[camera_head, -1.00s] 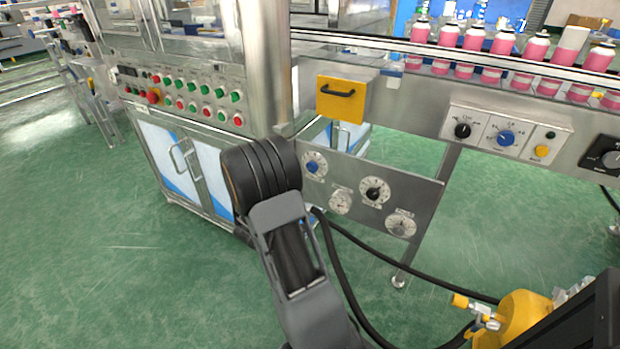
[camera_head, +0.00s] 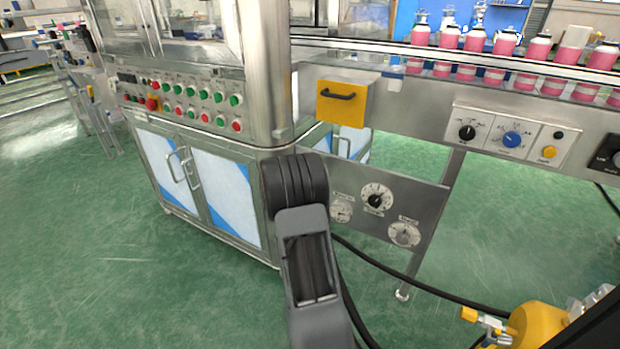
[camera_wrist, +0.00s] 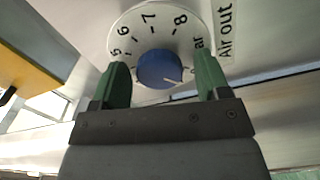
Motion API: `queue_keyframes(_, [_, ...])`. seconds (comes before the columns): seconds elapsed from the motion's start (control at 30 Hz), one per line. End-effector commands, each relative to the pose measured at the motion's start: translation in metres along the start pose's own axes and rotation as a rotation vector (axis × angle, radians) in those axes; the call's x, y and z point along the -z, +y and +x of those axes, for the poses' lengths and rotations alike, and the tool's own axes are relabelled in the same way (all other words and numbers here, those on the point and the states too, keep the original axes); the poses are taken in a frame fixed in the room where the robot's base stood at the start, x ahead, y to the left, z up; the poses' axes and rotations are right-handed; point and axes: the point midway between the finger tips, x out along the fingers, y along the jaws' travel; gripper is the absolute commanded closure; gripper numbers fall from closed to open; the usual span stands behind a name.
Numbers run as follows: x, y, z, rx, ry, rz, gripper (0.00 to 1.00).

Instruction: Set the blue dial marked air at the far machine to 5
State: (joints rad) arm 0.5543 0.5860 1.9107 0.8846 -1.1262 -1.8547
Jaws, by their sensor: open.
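A blue dial (camera_wrist: 160,68) sits on a round white scale (camera_wrist: 122,38) in the wrist view. The scale shows 5, 6, 7, 8 and "bar", and a label (camera_wrist: 227,30) beside it reads "Air out". A thin pale mark on the knob points toward the lower right, away from the 5. My gripper (camera_wrist: 161,72) is open, with its green fingers on either side of the knob. I cannot tell whether they touch it. In the head view my arm hides this dial and my gripper.
The lower panel (camera_head: 352,235) also carries a dark dial (camera_head: 377,197) and pale gauges. Another blue dial (camera_head: 512,139) is on the conveyor's control box. A yellow handled plate (camera_head: 341,103) is above the panel. A black hose (camera_head: 430,290) runs below, near a yellow tank (camera_head: 535,322).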

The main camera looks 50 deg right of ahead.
Motion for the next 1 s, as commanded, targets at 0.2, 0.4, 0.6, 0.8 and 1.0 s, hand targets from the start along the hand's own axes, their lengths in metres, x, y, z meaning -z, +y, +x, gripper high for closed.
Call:
queue_keyframes(0.2, [-0.0001, 0.0001, 0.0013, 0.000, 0.000, 0.000, 0.31])
queue_keyframes(0.4, [-0.0002, 0.0001, 0.0011, 0.000, 0.000, 0.000, 0.42])
queue_keyframes(0.6, [-0.0002, 0.0003, 0.0011, 0.000, -0.001, 0.000, 0.61])
queue_keyframes(0.8, [-0.0003, 0.0009, 0.0012, -0.002, -0.001, 0.001, 0.77])
queue_keyframes(1.0, [-0.0004, 0.0017, 0.0014, -0.003, -0.002, 0.029, 0.77])
